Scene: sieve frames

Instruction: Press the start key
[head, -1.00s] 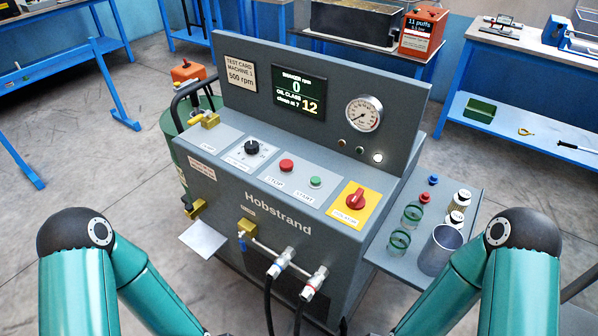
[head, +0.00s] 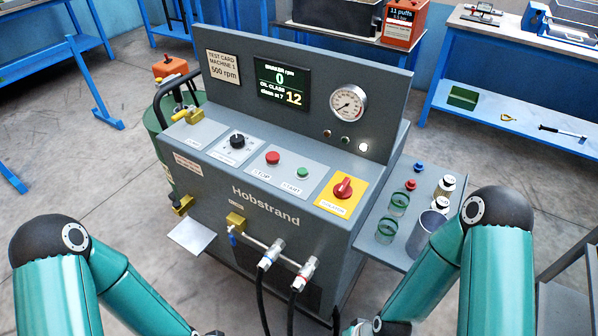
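The green START key (head: 302,172) is a small round button on a grey plate on the sloping top of the Hobstrand machine (head: 290,222). Its label reads START. The red STOP button (head: 272,158) is to its left and a red rotary switch (head: 343,188) on a yellow plate to its right. The display (head: 283,86) reads 0 rpm and oil class 12. My two teal arms come in at the lower left and lower right, away from the key. Their grippers are below the picture's edge, so their state is hidden. Nothing covers the key.
A black dial (head: 237,141) and a brass valve (head: 187,116) are left of the buttons. A gauge (head: 347,103) is on the upright panel. Hoses with taps hang at the front. A side shelf (head: 402,217) holds jars and a metal cup (head: 427,232). Space above the buttons is clear.

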